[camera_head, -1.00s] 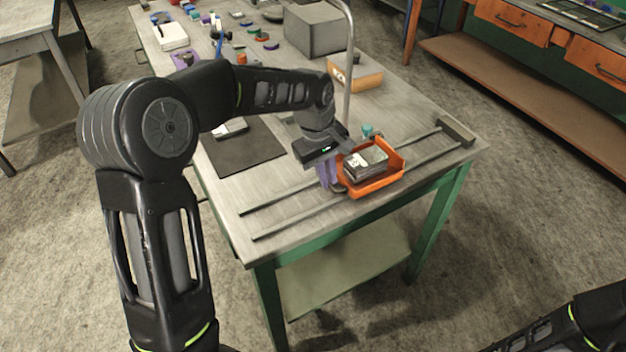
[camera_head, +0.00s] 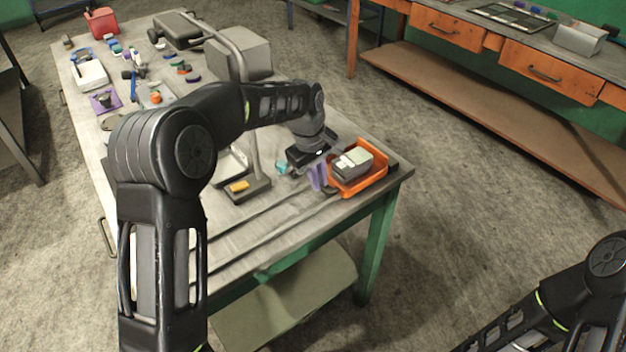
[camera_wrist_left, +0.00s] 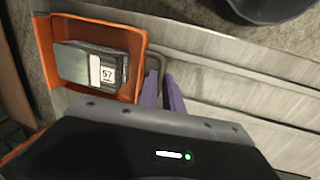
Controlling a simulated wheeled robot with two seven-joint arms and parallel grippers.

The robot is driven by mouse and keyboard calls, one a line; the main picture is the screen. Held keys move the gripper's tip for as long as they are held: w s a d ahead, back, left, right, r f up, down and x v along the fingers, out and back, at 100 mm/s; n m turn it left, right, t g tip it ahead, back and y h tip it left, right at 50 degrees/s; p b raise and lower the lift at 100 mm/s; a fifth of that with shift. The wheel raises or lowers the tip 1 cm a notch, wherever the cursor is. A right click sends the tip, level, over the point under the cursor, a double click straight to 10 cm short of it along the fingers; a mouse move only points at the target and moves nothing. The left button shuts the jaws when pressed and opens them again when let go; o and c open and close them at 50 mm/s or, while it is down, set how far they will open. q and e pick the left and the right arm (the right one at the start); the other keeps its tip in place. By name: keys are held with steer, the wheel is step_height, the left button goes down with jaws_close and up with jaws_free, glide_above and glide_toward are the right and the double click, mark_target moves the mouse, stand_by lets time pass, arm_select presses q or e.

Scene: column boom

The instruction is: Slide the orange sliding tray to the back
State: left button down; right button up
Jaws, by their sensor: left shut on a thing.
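A grey block with a pale label (camera_head: 352,162) lies in the tray; the wrist view shows "57" on this block (camera_wrist_left: 90,66). My left gripper (camera_head: 320,180) has purple fingers, which also show in the left wrist view (camera_wrist_left: 161,92). My right gripper is out of view.
A teal item (camera_head: 281,168) lies beside the gripper. A grey box (camera_head: 238,55) and small parts stand farther back.

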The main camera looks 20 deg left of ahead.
arm_select(q)
steer(key=shift+w+d+r, duration=0.15)
steer(key=shift+w, duration=0.05)
steer(key=c, duration=1.8)
jaws_free()
steer(key=shift+w, duration=0.1)
steer(key=r, duration=0.2)
steer(key=s+r, duration=0.1)
steer(key=r, duration=0.4)
steer(key=shift+s+a+r+b, duration=0.15)
steer(key=shift+a+r+b, duration=0.1)
steer(key=shift+a+b, duration=0.15)
steer(key=shift+f, duration=0.1)
